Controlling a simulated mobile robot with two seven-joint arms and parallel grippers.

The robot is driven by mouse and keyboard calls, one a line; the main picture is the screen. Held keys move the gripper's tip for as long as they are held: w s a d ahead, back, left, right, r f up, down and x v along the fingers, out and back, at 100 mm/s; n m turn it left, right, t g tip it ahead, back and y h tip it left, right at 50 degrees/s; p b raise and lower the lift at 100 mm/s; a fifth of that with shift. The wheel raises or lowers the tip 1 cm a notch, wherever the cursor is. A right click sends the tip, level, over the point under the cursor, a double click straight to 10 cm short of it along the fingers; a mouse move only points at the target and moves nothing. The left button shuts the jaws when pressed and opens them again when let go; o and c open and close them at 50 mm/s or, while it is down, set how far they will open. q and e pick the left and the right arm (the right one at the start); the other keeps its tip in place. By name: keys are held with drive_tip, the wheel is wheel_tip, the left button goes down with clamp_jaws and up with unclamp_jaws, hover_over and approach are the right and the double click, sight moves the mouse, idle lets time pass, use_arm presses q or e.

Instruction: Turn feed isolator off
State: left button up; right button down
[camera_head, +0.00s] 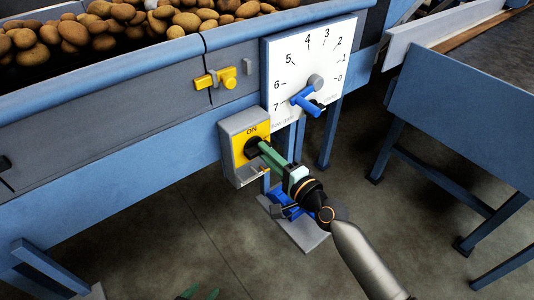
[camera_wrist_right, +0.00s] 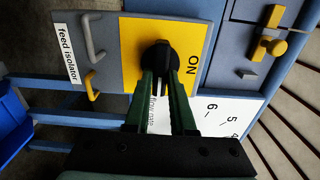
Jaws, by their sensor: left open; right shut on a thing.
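The feed isolator (camera_head: 229,145) is a grey box with a yellow plate marked ON, mounted on the blue machine frame. In the right wrist view, the feed isolator (camera_wrist_right: 205,20) carries a white "feed isolator" label. Its black rotary knob (camera_wrist_right: 158,52) sits in the middle of the yellow plate. My right gripper (camera_head: 262,148) reaches the knob from the lower right. In its wrist view, the green fingers of my right gripper (camera_wrist_right: 160,80) are shut on the knob, one on each side. My left gripper (camera_head: 198,293) shows only as green fingertips at the bottom edge, apart and empty.
A white dial (camera_head: 310,65) numbered 0 to 7 with a blue lever (camera_head: 304,98) is close above right of the isolator. A yellow latch (camera_head: 215,79) is above it. Potatoes (camera_head: 100,28) fill the hopper.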

drive_tip(key=c, duration=0.8)
unclamp_jaws()
drive_tip(key=shift+o, duration=0.2)
drive_tip(key=v, duration=1.2)
drive_tip(key=shift+s+d, duration=0.15)
drive_tip(key=shift+s, duration=0.05)
